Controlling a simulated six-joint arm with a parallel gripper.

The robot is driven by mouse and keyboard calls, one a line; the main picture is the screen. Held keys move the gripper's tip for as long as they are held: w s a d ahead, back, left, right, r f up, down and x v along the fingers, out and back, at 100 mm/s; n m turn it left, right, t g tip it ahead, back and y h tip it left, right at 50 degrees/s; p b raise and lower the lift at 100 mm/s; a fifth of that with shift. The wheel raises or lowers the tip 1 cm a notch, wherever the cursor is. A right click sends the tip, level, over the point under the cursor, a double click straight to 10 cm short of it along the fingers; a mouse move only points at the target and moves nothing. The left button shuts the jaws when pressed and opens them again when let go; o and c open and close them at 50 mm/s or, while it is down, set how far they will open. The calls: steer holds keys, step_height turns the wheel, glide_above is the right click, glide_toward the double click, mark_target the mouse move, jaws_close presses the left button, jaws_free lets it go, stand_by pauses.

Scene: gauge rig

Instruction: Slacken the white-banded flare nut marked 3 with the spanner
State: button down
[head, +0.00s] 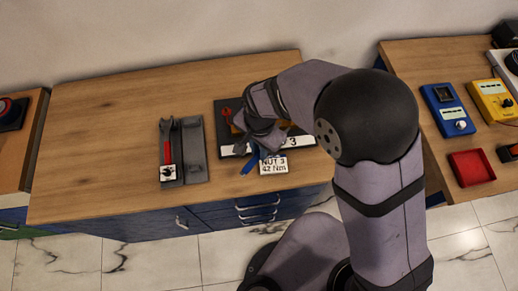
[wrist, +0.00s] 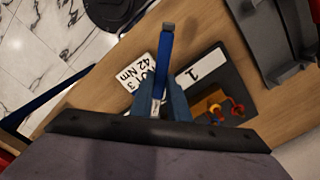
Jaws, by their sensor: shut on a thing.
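My gripper (head: 260,145) is over the front of the dark gauge rig (head: 223,104). In the wrist view my gripper (wrist: 160,92) is shut on the blue-handled spanner (wrist: 164,58). Its handle stretches away from the fingers to a grey end; a blue piece of the spanner (head: 248,164) also shows in the head view. The white-banded flare nut marked 3 is hidden behind my arm and fingers, so I cannot tell whether the spanner touches it. A white card reading NUT 3, 42 Nm (head: 273,164) lies at the rig's front, and also shows in the wrist view (wrist: 132,74).
Left of the rig is an open grey case (head: 193,150) with a red-and-black tool (head: 168,152). The rig's white label strip (head: 294,142) shows a 3. Blue (head: 446,108) and yellow (head: 490,99) meters and a red tray (head: 471,167) are on the right bench.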

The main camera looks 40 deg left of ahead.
steer(key=shift+w+d, duration=0.1)
steer(key=shift+w, duration=0.95)
steer(key=shift+w+p, duration=0.35)
steer(key=shift+w, duration=0.65)
stand_by(1.5)
steer(key=c, duration=2.4)
jaws_free()
jaws_close()
steer(key=shift+d, duration=0.2)
steer(key=shift+w+d+n, duration=0.1)
steer(key=shift+d+n, duration=1.05)
steer(key=shift+n, duration=0.15)
steer(key=shift+w+d+n+p, duration=0.15)
steer(key=shift+d+n+p, duration=0.25)
steer(key=shift+d+n, duration=0.35)
